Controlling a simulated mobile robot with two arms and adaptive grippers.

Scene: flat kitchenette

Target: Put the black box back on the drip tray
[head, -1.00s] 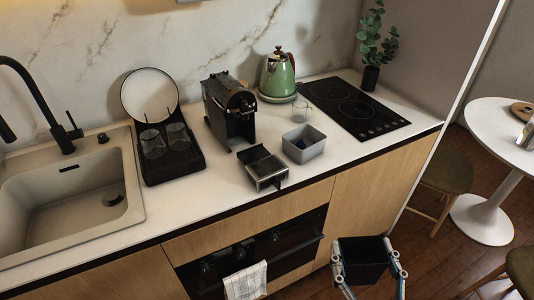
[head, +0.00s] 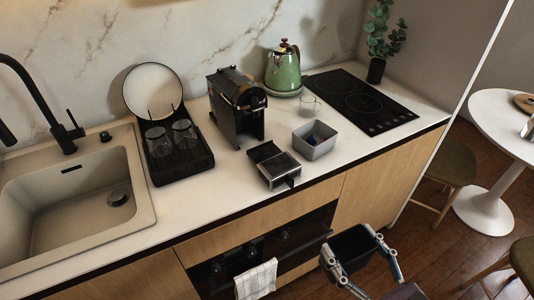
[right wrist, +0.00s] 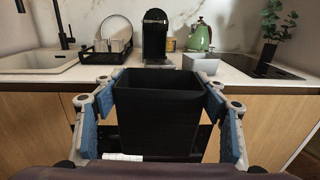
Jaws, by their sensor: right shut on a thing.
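The black box (head: 352,246), an open-topped bin, is held upright in my right gripper (head: 347,250). The two fingers press on its opposite sides, in front of the counter's front edge. In the right wrist view the black box (right wrist: 158,112) fills the middle between the blue finger pads. The drip tray (head: 283,171), dark with a metallic frame, sits on the counter in front of the black coffee machine (head: 237,104). The box is apart from the tray, nearer me and to its right. My left gripper is not in view.
A grey open container (head: 315,142) stands right of the drip tray, with a glass (head: 309,104) behind it. A green kettle (head: 283,70), a black hob (head: 361,103) and a dish rack (head: 180,158) with glasses are also on the counter. A towel (head: 256,279) hangs on the oven.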

